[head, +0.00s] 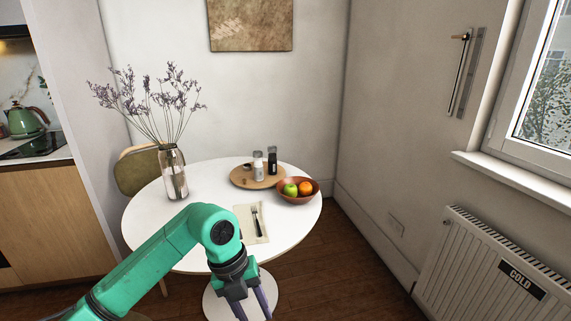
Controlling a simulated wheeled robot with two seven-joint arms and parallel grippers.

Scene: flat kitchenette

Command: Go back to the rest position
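My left arm comes in from the lower left, and its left gripper (252,308) hangs in front of the round white table, pointing down. Its two dark fingers stand apart with a gap between them and nothing seen in it. The fingertips are cut off by the bottom edge of the picture. My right gripper is not in view.
The round white table (218,178) holds a vase with dried flowers (173,175), a wooden tray (240,180) with shakers, a fruit bowl (298,196) and a fork (256,221) on a napkin (243,229). A chair (137,172) stands behind it. A radiator (470,262) is at right.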

